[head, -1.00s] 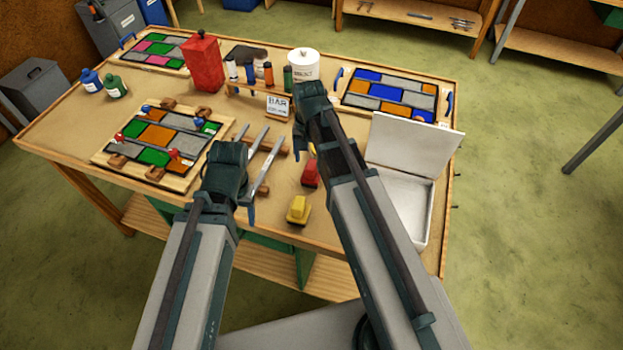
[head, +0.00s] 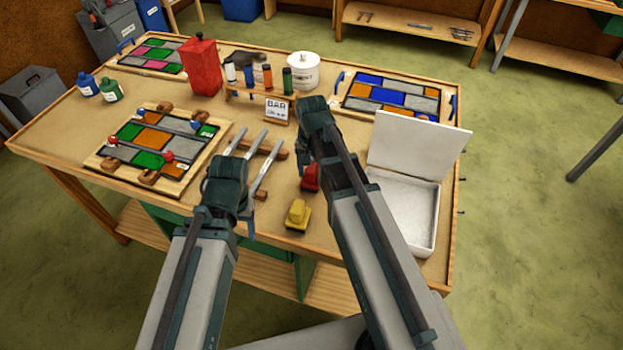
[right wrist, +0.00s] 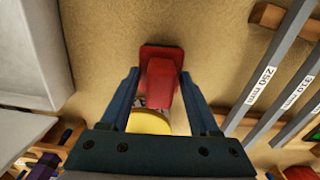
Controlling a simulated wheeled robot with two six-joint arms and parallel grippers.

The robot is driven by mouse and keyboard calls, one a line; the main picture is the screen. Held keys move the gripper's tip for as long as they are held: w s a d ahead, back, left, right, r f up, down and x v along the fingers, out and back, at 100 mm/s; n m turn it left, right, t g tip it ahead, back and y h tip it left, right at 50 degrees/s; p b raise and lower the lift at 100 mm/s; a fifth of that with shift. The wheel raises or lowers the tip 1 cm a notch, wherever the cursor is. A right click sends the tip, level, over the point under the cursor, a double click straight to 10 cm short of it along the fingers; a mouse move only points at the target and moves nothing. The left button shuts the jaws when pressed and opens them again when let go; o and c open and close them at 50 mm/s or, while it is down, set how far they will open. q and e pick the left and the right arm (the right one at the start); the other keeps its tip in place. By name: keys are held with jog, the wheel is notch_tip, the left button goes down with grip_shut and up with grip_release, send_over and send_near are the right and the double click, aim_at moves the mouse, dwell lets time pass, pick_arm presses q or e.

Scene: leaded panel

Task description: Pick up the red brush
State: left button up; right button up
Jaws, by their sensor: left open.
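The red brush (head: 310,178) lies on the bench behind the yellow brush (head: 298,214), partly hidden by my right arm. In the right wrist view the red brush (right wrist: 161,80) lies between the two fingers of my right gripper (right wrist: 160,73). That gripper is open, with a gap on both sides of the brush; whether the fingers are down at its height I cannot tell. The yellow brush (right wrist: 149,122) is partly hidden by the gripper body. My left gripper (head: 248,225) is open over the bench's front edge, left of the yellow brush.
Metal bars (head: 263,172) on wooden rests lie left of the brushes. An open white box (head: 437,215) stands to the right. A leaded panel (head: 150,150) lies left.

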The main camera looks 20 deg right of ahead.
grip_shut()
jog(key=shift+r, duration=0.1)
notch_tip(320, 180, up, 10)
jog(key=p, duration=1)
jog(key=shift+c, duration=2.3)
grip_release()
grip_shut()
